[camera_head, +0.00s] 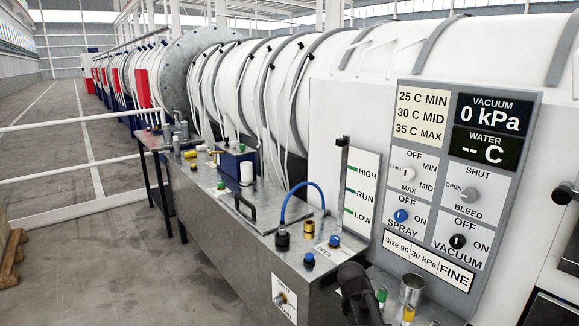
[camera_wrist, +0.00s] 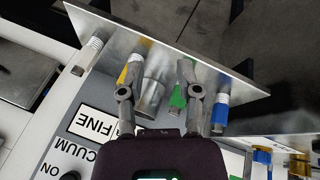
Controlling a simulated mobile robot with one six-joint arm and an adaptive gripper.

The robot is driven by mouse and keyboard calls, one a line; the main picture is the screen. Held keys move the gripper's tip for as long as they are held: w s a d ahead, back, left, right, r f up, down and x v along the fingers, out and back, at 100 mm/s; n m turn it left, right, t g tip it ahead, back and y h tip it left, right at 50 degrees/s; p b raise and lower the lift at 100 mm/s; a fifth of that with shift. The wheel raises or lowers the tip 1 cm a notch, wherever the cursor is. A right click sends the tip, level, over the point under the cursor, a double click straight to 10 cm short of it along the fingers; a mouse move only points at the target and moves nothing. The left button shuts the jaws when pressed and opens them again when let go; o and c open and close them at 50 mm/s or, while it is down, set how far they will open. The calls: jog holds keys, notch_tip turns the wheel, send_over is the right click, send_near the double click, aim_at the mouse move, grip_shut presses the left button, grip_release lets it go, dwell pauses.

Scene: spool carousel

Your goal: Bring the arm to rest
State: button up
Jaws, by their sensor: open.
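My gripper (camera_wrist: 160,72) is open in the wrist view, its two fingers apart with no object held between them. A metal shelf (camera_wrist: 185,47) with several pieces lies beyond the fingertips. A yellow-marked piece (camera_wrist: 127,72) is by the left finger, a metal cup (camera_wrist: 151,92) shows between the fingers, and a green-marked piece (camera_wrist: 178,97) is by the right finger. Whether the fingers touch any of them I cannot tell. In the head view my dark gripper is at the bottom, left of the metal cup (camera_head: 412,289); its fingertips are not clear there.
A control panel (camera_head: 463,185) reads vacuum 0 kPa. A metal tank (camera_head: 215,213) with a blue hose (camera_head: 297,189) stands left of my gripper. White (camera_wrist: 90,52) and blue (camera_wrist: 221,112) pieces are also on the shelf.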

jog(key=s+a+r+n+y+p, duration=0.1)
jog(key=s+a+n+y+p, duration=0.2)
jog(key=s, duration=0.6)
jog(key=a+n+y, duration=0.2)
jog(key=a+n, duration=0.1)
jog(key=a, duration=0.1)
jog(key=shift+s+r+g, duration=0.35)
jog(key=shift+r+g, duration=0.05)
